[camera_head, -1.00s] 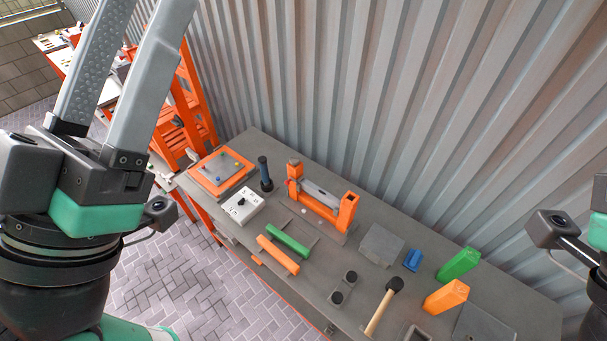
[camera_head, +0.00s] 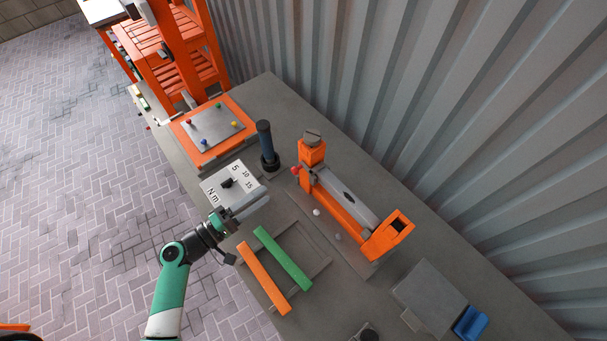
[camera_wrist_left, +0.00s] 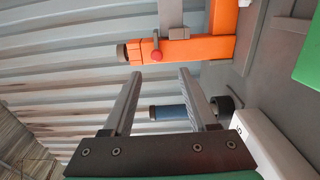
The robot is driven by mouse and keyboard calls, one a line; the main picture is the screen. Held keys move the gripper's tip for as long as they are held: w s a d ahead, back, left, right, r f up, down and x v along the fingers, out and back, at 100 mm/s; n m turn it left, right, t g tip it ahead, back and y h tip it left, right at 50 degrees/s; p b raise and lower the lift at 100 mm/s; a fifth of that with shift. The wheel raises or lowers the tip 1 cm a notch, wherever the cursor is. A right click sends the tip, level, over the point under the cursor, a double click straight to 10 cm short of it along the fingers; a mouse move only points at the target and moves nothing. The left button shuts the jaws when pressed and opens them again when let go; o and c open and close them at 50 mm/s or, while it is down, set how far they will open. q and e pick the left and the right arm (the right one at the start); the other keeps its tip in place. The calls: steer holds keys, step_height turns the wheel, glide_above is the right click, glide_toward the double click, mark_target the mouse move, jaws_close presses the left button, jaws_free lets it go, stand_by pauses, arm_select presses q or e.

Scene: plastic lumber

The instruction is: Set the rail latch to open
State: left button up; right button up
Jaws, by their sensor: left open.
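The orange rail fixture (camera_head: 345,210) stands on the bench, with a grey bar (camera_head: 347,196) along it between two orange end posts. A small red knob (camera_head: 296,170) sits on the side of its far-left post. In the left wrist view that post (camera_wrist_left: 190,49) and the red knob (camera_wrist_left: 155,56) lie beyond my fingers. My left gripper (camera_head: 262,204) is open and empty, above the near edge of the white dial box, apart from the fixture. It also shows in the left wrist view (camera_wrist_left: 160,74). My right gripper is out of view.
The white dial box (camera_head: 222,188) and an upright blue-handled tool (camera_head: 266,146) stand left of the fixture. A green bar (camera_head: 282,259) and an orange bar (camera_head: 263,278) lie in front. An orange-framed plate (camera_head: 212,130) is farther left. A corrugated wall rises behind the bench.

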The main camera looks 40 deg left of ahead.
mark_target(293, 172)
arm_select(q)
steer(key=w, duration=0.8)
steer(key=w+d, duration=0.1)
steer(key=w, duration=0.3)
steer(key=shift+d+r, duration=0.1)
steer(key=shift+r, duration=0.2)
jaws_close()
stand_by(0.8)
